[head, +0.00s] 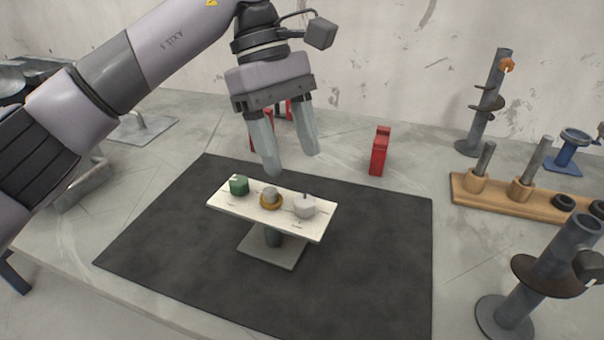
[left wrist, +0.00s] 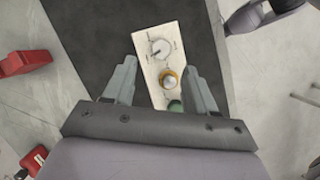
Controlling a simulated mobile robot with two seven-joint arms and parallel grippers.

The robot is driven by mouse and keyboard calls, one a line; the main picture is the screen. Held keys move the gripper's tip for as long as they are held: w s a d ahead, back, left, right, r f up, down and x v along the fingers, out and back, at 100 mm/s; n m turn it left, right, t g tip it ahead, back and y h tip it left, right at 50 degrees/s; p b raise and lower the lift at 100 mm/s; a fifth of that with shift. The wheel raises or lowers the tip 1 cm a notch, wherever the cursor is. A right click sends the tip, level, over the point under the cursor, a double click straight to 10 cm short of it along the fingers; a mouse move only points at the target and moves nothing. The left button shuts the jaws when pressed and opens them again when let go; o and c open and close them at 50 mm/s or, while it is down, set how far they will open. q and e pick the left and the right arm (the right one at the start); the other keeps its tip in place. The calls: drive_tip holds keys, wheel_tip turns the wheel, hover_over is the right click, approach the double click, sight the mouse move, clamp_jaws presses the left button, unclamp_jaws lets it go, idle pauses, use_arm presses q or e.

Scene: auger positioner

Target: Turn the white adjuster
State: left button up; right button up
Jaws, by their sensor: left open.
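The white adjuster (head: 304,206) is a round knob with a small pointer, at the right end of a cream panel (head: 228,204) on a short post and base plate. It also shows in the left wrist view (left wrist: 160,48) at the far end of the panel. A grey knob on a yellow ring (head: 270,198) sits in the middle, and a green knob (head: 239,185) at the left end. My left gripper (head: 294,164) is open and empty, above and behind the panel, pointing down, apart from the knobs. My right gripper is not in view.
The panel stands on a dark mat (head: 170,215) with free room around it. Red objects (head: 380,151) stand behind. A wooden rack with pegs (head: 500,199) and grey post stands (head: 485,105) are at the right.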

sight(304, 199)
use_arm(q)
drive_tip(key=x, duration=0.6)
drive_tip(key=shift+s+d+f, duration=0.1)
drive_tip(key=shift+s+f, duration=0.1)
drive_tip(key=shift+s, duration=0.1)
clamp_jaws()
